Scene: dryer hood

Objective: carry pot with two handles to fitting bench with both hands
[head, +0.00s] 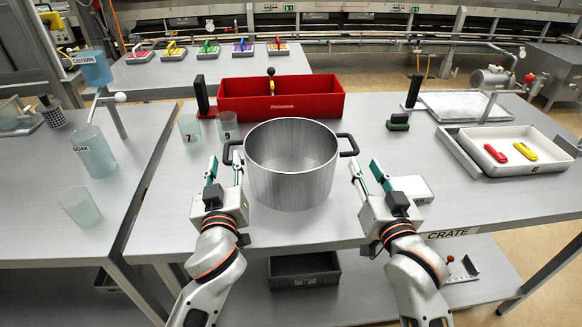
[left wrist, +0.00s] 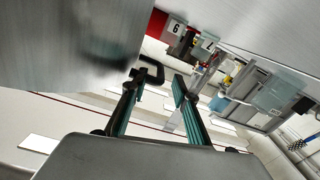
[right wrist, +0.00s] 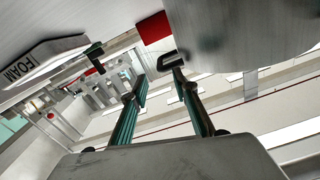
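The grey metal pot (head: 291,165) stands upright on the bench labelled CRATE (head: 330,222), near its front edge. Its black left handle (head: 230,152) and right handle (head: 350,146) stick out at the rim. My left gripper (head: 226,166) is open and empty, just in front of the left handle, which shows beyond its fingertips in the left wrist view (left wrist: 153,72). My right gripper (head: 367,168) is open and empty, just in front of the right handle, which shows by its fingertips in the right wrist view (right wrist: 170,60). No sign marks a fitting bench.
A red toolbox (head: 325,105) stands behind the pot, with numbered cups (head: 190,131) to its left. A white tray (head: 545,163) with red and yellow items lies at the right. Another bench (head: 40,175) with a SOAK jug (head: 95,152) stands left across a gap.

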